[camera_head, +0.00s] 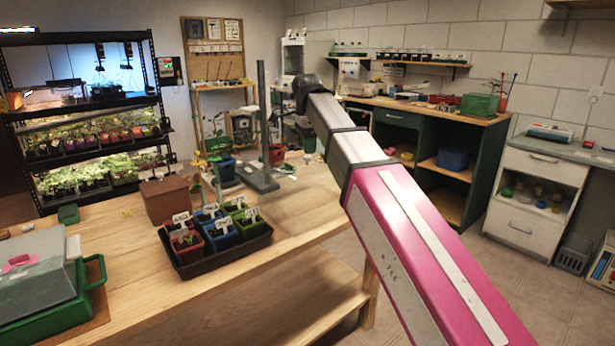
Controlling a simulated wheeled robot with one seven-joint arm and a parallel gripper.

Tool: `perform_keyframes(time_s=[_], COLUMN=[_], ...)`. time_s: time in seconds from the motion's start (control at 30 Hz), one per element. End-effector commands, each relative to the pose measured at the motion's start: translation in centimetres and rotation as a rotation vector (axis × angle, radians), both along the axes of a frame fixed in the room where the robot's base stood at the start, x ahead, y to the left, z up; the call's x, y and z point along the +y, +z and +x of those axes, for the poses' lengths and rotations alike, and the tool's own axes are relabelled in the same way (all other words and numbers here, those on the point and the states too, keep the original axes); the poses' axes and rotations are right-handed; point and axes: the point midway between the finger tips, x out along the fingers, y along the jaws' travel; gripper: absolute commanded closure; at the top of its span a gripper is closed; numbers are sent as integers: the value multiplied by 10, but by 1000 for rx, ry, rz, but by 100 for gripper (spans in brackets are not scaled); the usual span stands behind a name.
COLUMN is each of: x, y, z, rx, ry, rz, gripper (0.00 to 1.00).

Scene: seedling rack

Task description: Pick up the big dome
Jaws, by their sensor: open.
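The big dome (32,262) looks like a cloudy grey, box-shaped cover with a pink patch on top. It sits on a green tray (88,300) at the near left of the wooden bench. My pink and silver arm reaches from the lower right up to the middle. My gripper (283,113) is at its dark far end, small and hard to make out. It is open, well to the right of the dome and farther away, apart from it. Nothing shows held in it.
A black tray (224,262) of labelled seedling pots stands mid-bench, with a brown box (166,199) behind it. A grey stand with a tall post (262,120) rises near my gripper. Bare wood lies between the dome and the pots. A lit plant rack (82,103) stands behind.

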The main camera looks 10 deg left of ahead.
Motion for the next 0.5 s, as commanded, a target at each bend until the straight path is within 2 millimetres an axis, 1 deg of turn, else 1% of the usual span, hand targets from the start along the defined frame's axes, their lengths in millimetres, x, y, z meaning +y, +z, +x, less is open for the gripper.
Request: perform_keyframes(time_s=[0.2, 0.3, 0.4, 0.5], x=[-3, -3, -2, -2], y=[-29, -40, -46, -46], z=[-2, -2, -1, -1], rx=[2, 1, 0, 0], ry=[0, 0, 0, 0], rz=[-1, 0, 0, 0], gripper=[39, 39, 39, 39])
